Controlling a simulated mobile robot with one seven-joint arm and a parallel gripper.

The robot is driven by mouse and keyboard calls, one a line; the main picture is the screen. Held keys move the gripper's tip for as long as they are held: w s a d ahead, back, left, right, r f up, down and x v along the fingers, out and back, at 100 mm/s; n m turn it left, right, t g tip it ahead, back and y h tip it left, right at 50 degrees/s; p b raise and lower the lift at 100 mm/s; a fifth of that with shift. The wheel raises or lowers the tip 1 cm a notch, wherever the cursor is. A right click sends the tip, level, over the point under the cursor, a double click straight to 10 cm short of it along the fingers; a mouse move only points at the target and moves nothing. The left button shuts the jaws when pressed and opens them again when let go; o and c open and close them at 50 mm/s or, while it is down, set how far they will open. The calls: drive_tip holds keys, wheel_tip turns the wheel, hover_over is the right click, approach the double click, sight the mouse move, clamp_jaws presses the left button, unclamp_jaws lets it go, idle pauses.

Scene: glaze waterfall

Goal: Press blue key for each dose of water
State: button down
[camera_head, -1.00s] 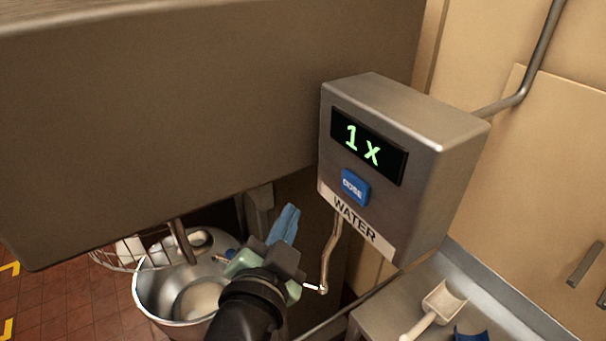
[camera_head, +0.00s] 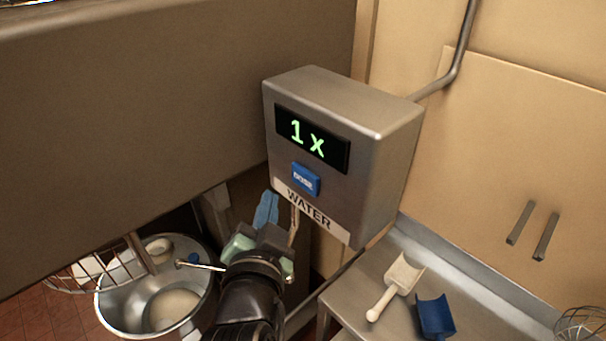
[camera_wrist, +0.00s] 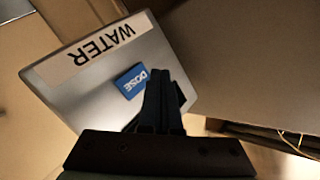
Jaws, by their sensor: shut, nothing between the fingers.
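The water dispenser box (camera_head: 385,150) is grey metal with a "WATER" label. Its display (camera_head: 312,139) reads "1 x" in green. The blue key (camera_head: 306,179), marked "DOSE", sits under the display; it also shows in the wrist view (camera_wrist: 131,82), upside down and just left of my fingers. My gripper (camera_head: 266,207) has blue fingers, shut and empty, below and left of the key in the head view. In the wrist view the fingers (camera_wrist: 160,95) overlap the box face; the display is mostly hidden behind them. I cannot tell the gap to the key; no contact is evident.
A metal mixing bowl (camera_head: 108,309) with pale contents stands lower left, under a large grey machine body (camera_head: 150,110). A thin spout (camera_head: 200,266) reaches over it. A steel table (camera_head: 480,285) at lower right holds a white scoop (camera_head: 402,274) and a blue scoop (camera_head: 436,316).

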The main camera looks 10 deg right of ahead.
sight(298, 177)
drive_tip(key=shift+w+d, duration=0.55)
drive_tip(key=shift+d, duration=0.25)
drive_tip(key=shift+w+d, duration=0.55)
drive_tip(key=shift+d, duration=0.25)
drive_tip(key=shift+d, duration=0.1)
idle(0.8)
drive_tip(key=shift+w+d, duration=0.25)
drive_tip(key=shift+w+d, duration=0.3)
drive_tip(key=shift+d, duration=0.15)
idle(0.8)
idle(0.3)
drive_tip(key=shift+s+a, duration=0.55)
drive_tip(key=shift+a, duration=0.25)
drive_tip(key=shift+s+a+b, duration=0.25)
drive_tip(key=shift+s+a, duration=0.5)
drive_tip(key=shift+a, duration=0.25)
drive_tip(key=shift+s+a+b, duration=0.2)
drive_tip(key=shift+s+a, duration=0.5)
drive_tip(key=shift+a, duration=0.3)
idle(0.9)
